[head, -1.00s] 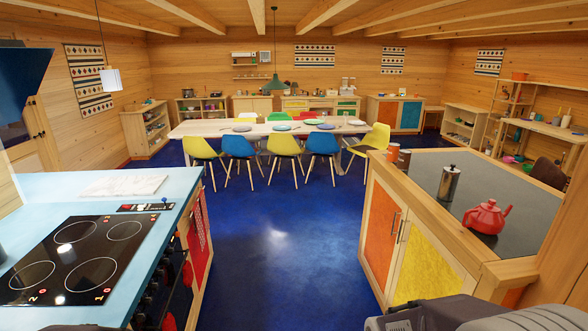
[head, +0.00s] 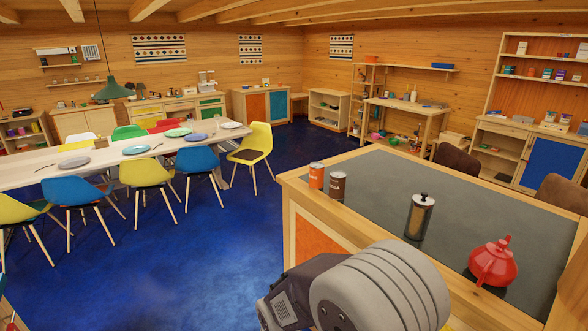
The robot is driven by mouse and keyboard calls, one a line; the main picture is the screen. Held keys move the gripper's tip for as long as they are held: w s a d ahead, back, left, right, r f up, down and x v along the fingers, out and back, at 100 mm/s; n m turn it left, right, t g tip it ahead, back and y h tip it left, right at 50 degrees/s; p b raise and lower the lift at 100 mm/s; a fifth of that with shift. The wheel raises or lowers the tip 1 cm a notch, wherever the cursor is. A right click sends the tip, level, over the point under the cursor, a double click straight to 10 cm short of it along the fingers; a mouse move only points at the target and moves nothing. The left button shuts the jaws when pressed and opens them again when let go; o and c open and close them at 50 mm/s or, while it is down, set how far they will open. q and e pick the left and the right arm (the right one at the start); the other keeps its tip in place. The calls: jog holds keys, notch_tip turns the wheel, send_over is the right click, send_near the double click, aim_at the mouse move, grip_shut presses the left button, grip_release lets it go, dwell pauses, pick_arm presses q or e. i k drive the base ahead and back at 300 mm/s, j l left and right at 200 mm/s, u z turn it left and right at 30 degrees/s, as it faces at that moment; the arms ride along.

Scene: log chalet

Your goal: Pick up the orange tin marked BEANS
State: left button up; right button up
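An orange tin (head: 316,176) stands upright at the near-left corner of the dark-topped counter (head: 375,215). Any lettering on it is too small to read. A brown tin (head: 337,186) stands close beside it on the right. Grey links of one of my arms fill the bottom middle of the view, in front of the counter's near edge. No fingertips of either gripper show. Nothing is seen touching the orange tin.
A metal canister with a dark lid (head: 419,217) and a red teapot (head: 493,262) stand farther right on the counter. A long table (head: 30,165) with plates and several chairs is at left. The blue floor (head: 215,265) between table and counter is clear.

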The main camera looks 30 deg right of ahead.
aim_at(317, 169)
jog(key=i+z, duration=0.3)
jog(key=z, duration=0.15)
jog(key=i+j+z, duration=0.15)
jog(key=i+z, duration=0.25)
jog(key=i+j+z, duration=0.2)
jog(key=z, duration=0.25)
jog(key=i+j+z, duration=0.5)
jog(key=j+z, duration=0.15)
jog(key=z, duration=0.2)
jog(key=i+j+z, duration=0.6)
jog(key=j+z, duration=0.15)
jog(key=j, duration=0.2)
jog(key=i+j+z, duration=0.1)
jog(key=j+z, duration=0.15)
jog(key=i+j+z, duration=0.1)
jog(key=j+z, duration=0.15)
jog(key=j, duration=0.3)
jog(key=i+j, duration=0.1)
